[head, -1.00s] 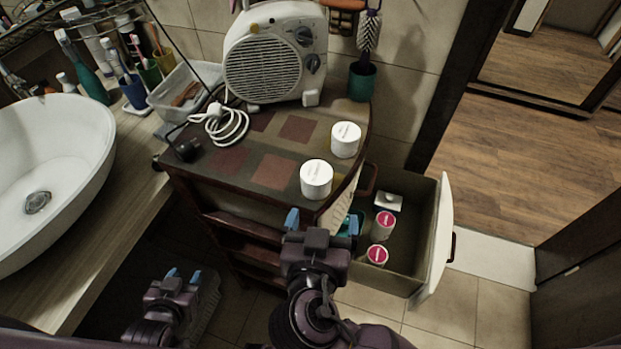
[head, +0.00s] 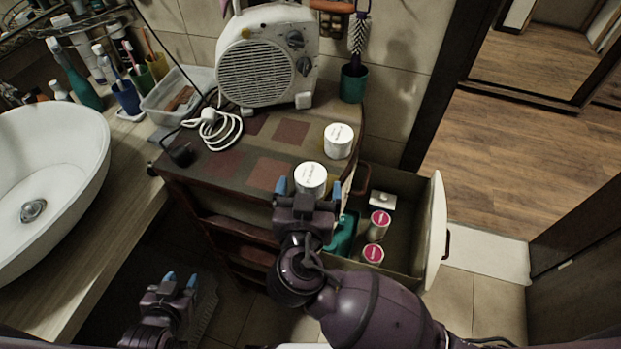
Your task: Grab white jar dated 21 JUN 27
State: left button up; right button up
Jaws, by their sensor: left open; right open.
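Two white jars with printed lids stand on the brown cabinet top (head: 225,165). The nearer white jar (head: 311,176) is close to the cabinet's front edge, and the farther white jar (head: 338,141) is behind it to the right. The print on both lids is too small to read, so I cannot tell which is dated 21 JUN 27. My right gripper (head: 308,187) is open, its blue fingertips on either side of the nearer jar in the picture; I cannot tell if they touch it. My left gripper (head: 180,281) is open and empty, low at the lower left.
An open drawer (head: 403,220) holds two pink-lidded jars (head: 379,222), a small white box (head: 382,199) and a teal item (head: 343,234). A fan heater (head: 268,60) with a white cable stands behind. A basin (head: 50,165) is at left.

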pick_arm(q)
jog(key=shift+w+r, duration=0.25)
jog(key=shift+r, duration=0.15)
pick_arm(e)
jog(key=shift+x, duration=1.45)
jog(key=c, duration=1)
jog(key=shift+c, duration=0.2)
pick_arm(q)
jog(key=shift+r, duration=0.1)
pick_arm(e)
jog(key=shift+r, duration=0.1)
